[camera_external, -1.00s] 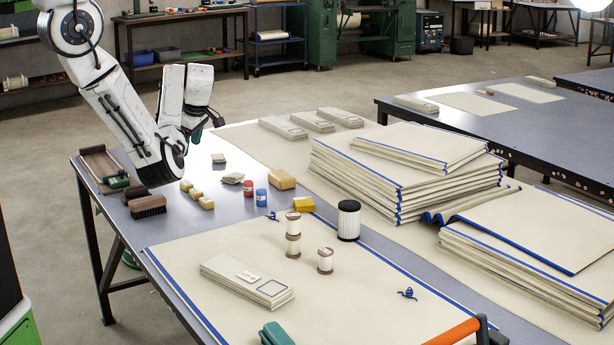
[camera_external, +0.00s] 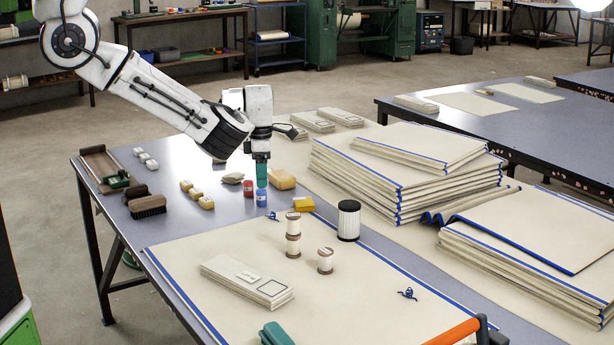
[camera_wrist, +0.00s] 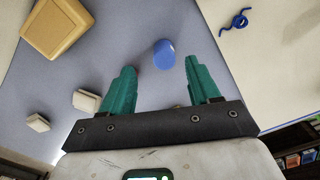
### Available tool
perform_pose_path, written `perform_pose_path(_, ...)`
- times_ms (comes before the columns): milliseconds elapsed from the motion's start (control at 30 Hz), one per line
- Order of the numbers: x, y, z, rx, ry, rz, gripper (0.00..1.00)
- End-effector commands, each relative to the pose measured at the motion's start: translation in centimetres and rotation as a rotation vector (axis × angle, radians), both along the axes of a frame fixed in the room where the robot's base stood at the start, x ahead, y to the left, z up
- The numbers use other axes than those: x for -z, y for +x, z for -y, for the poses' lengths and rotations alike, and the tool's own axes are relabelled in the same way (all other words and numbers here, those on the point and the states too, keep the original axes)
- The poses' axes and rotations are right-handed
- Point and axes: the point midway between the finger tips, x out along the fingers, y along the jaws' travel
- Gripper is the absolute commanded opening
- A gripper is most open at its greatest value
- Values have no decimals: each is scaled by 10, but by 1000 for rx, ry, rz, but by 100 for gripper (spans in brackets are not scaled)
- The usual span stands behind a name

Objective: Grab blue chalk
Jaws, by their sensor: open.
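The blue chalk (camera_external: 261,198) is a short blue cylinder standing on the grey-blue table. In the wrist view the blue chalk (camera_wrist: 164,54) lies ahead of and between the two teal fingers. My gripper (camera_external: 262,184) is pointed down just above the chalk in the external view. In the wrist view my gripper (camera_wrist: 163,78) has its fingers apart with nothing between the tips. I cannot tell whether a finger touches the chalk.
A red cylinder (camera_external: 247,188) stands just left of the chalk. A yellow-tan block (camera_external: 282,179) and a yellow box (camera_external: 303,204) are near. A blue cord (camera_wrist: 235,20) lies on the cloth.

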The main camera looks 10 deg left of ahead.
Motion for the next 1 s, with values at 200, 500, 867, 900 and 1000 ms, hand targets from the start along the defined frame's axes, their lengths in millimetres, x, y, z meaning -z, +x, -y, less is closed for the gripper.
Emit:
perform_pose_path(200, 20, -4, 1, 1, -1, -2, 61)
perform_pose_path(500, 54, -6, 1, 1, -1, 0, 61)
perform_pose_path(867, 54, -6, 1, 1, 0, 1, 49)
perform_pose_path(900, 54, -6, 1, 1, 0, 1, 45)
perform_pose_path(1000, 54, -5, 1, 1, 0, 1, 35)
